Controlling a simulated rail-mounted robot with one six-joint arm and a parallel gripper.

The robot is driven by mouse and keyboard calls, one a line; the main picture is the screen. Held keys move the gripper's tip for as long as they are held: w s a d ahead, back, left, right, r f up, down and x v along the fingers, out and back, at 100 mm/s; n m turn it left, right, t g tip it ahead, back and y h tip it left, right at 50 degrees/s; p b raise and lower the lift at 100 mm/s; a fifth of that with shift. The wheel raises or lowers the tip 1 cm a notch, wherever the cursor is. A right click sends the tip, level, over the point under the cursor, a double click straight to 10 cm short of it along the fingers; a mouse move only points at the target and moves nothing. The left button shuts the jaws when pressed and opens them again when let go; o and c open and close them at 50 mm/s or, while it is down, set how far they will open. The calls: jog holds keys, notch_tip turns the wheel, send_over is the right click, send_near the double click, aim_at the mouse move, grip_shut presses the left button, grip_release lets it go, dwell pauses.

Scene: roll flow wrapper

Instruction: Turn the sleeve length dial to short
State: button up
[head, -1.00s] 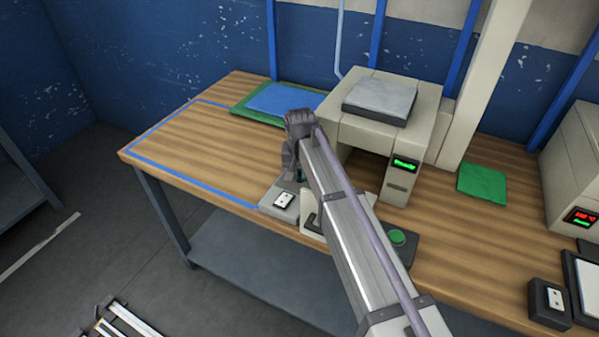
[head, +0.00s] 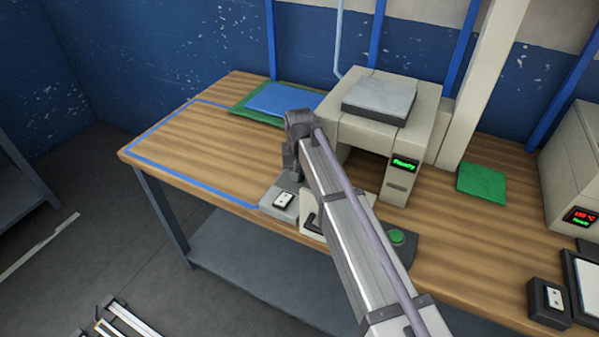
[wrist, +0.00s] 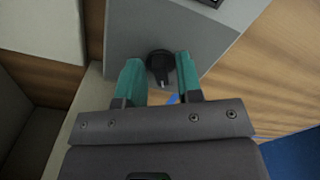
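The dial (wrist: 159,62) is a small black round knob with a pointer bar and a pale mark at its lower end in the wrist view. It sits on the grey face of a control box (wrist: 205,35). My gripper (wrist: 157,66) is open, with one teal finger on each side of the dial. Gaps seem to show between the fingers and the knob; I cannot tell whether either touches. In the head view the grey box (head: 267,207) stands at the table's front edge, and my arm hides the dial and fingertips. No dial labels are readable.
The beige wrapper machine (head: 428,115) with a green-lit display (head: 403,165) stands behind and right of my arm. A green button (head: 396,237) is right of the arm. A blue pad on a green mat (head: 240,112) lies at the back. The table's left part is clear.

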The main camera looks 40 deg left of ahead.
jog(key=shift+o, duration=0.4)
notch_tip(320, 180, up, 11)
jog(key=p, duration=1)
jog(key=shift+p, duration=0.4)
jog(key=shift+f, duration=0.1)
